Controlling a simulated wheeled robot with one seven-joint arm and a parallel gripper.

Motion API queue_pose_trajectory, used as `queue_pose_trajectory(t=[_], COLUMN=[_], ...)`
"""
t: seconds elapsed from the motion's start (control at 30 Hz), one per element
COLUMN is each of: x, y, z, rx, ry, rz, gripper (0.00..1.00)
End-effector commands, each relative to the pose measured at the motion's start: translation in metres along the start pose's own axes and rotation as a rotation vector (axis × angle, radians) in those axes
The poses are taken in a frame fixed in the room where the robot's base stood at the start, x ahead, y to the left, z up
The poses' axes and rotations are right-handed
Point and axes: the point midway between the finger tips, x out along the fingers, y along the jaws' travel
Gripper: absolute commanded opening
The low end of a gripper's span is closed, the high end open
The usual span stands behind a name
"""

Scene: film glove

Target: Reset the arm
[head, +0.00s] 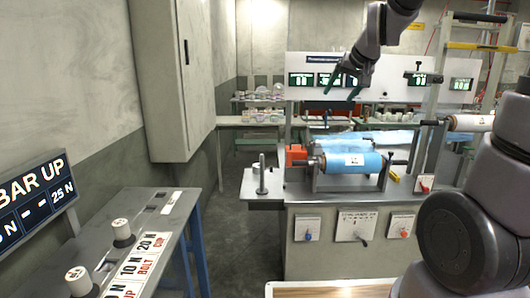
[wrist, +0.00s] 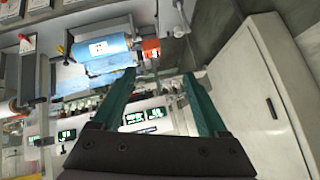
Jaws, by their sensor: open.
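My gripper (head: 342,88) hangs in the air in the upper middle of the head view, above and in front of the display panel as seen there. Its two green fingers are apart with nothing between them. In the wrist view my gripper (wrist: 160,75) shows the same two fingers spread and empty, and the scene appears upside down. My arm enters from the top of the head view, and more of my arm stands at the lower right. The gripper touches nothing that I can see.
A blue film roll (head: 352,162) sits in a stand on the grey machine bench (head: 300,193). A grey cabinet (head: 160,75) stands left. A console (head: 150,225) with knobs and a "BAR UP" display (head: 35,200) is near left. Floor between console and bench is clear.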

Motion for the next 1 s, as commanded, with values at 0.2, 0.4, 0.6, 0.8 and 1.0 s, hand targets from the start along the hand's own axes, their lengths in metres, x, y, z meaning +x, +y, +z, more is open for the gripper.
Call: queue_pose_trajectory(t=[0.2,0.4,0.6,0.8,1.0], x=[-0.1,-0.153,-0.171,-0.172,-0.172], y=[0.021,0.037,0.044,0.044,0.044], z=[0.061,0.119,0.145,0.148,0.147], rx=[0.077,0.139,0.17,0.173,0.172], ry=[-0.064,-0.119,-0.145,-0.149,-0.148], rz=[0.01,0.028,0.038,0.039,0.039], gripper=[0.76,0.76,0.76,0.76,0.76])
